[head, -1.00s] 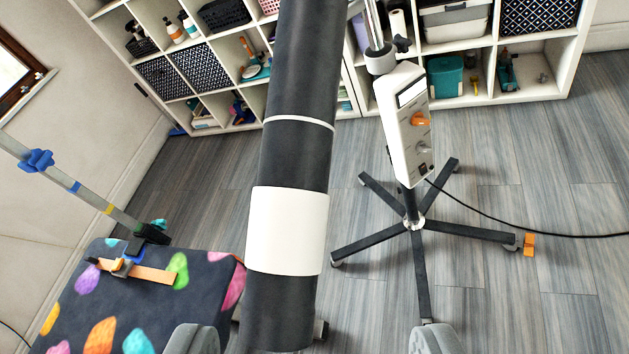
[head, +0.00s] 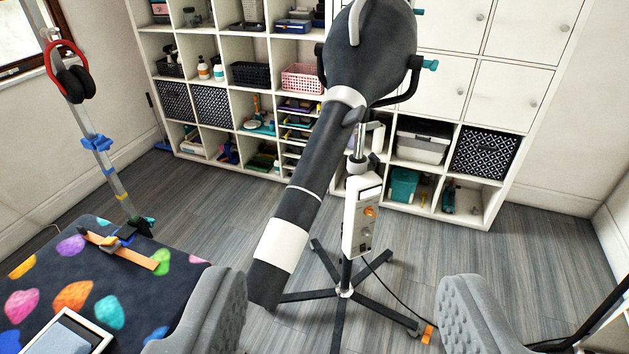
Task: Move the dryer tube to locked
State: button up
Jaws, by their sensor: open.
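The dryer tube (head: 304,165) is a thick dark cylinder with a white band (head: 282,246) near its lower end. It slants down and to the left from the round dark dryer head (head: 371,52). The dryer stands on a wheeled pole stand with a white control box (head: 361,217) that has an orange knob. My gripper (head: 349,312) is open, with two grey padded fingers at the bottom of the view. The tube's lower end is near the left finger, and the gripper holds nothing. I cannot tell any lock mark on the tube.
A table with a colourful spotted cover (head: 60,262) stands at the left, with a grey post (head: 112,172) carrying red-and-black earmuffs (head: 72,78). White shelves (head: 230,111) line the back. A black cable runs along the floor at the right. Open floor (head: 540,258) lies at the right.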

aim_at(281, 246)
jog(key=z, duration=0.45)
jog(key=i, duration=1.35)
jog(key=u, duration=0.45)
